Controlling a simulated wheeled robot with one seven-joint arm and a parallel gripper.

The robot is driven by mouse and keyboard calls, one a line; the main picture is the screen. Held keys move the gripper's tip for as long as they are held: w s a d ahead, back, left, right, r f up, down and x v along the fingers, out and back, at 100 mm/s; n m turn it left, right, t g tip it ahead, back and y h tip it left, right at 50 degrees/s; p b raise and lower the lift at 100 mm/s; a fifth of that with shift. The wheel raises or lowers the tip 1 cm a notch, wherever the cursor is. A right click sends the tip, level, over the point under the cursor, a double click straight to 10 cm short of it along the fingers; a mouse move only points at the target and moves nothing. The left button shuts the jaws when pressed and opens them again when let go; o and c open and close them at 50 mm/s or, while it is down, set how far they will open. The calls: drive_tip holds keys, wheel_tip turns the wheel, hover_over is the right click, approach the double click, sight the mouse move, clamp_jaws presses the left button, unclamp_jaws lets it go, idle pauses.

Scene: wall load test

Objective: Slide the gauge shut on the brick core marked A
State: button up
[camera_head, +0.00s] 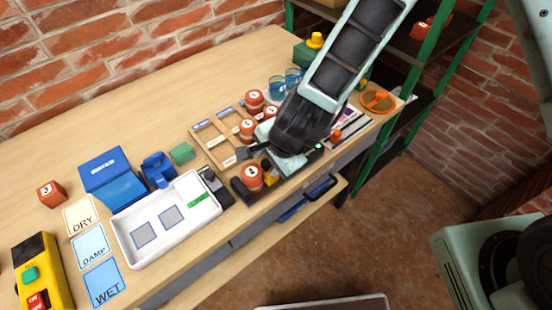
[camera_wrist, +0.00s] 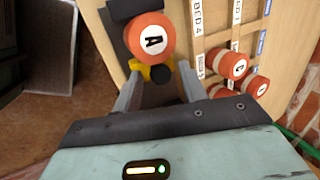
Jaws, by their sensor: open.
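The brick core marked A (camera_wrist: 150,38) is a red-brown cylinder with a white top. It stands on the dark gauge (camera_wrist: 123,12), and in the head view the core (camera_head: 251,178) is at the table's front edge. The gauge's yellow slider (camera_wrist: 142,72), with a black knob (camera_wrist: 162,74), is close beside the core on the side toward my gripper. My gripper (camera_wrist: 160,82) is open, its two pale fingers on either side of the slider and knob. I cannot tell whether the fingers touch the knob or whether the slider touches the core.
Other marked cores (camera_wrist: 230,63) stand in a labelled wooden rack (camera_wrist: 212,35) close to the right in the wrist view. In the head view, a white tray (camera_head: 130,243) lies left of the gauge and an orange round dish (camera_head: 378,101) to the right. The table's back left is clear.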

sight(268, 164)
drive_tip(key=shift+w+r+p, duration=0.1)
drive_tip(key=shift+r+p, duration=2.85)
drive_tip(key=shift+r, duration=0.45)
drive_tip(key=shift+a, duration=0.1)
drive_tip(key=s+a+r+n+g+y, duration=0.1)
drive_tip(key=s+r+n+y, duration=0.1)
drive_tip(key=s+r+n, duration=0.4)
drive_tip(key=s+d+r+n+g+h, duration=0.2)
drive_tip(key=s+d+r+n+h, duration=0.2)
drive_tip(key=s+d+r+n, duration=0.6)
drive_tip(key=d+r+n, duration=0.2)
drive_tip(key=d+r, duration=0.1)
drive_tip(key=shift+d+n+h, duration=0.25)
drive_tip(key=shift+n+h, duration=0.05)
drive_tip(key=shift+n, duration=0.1)
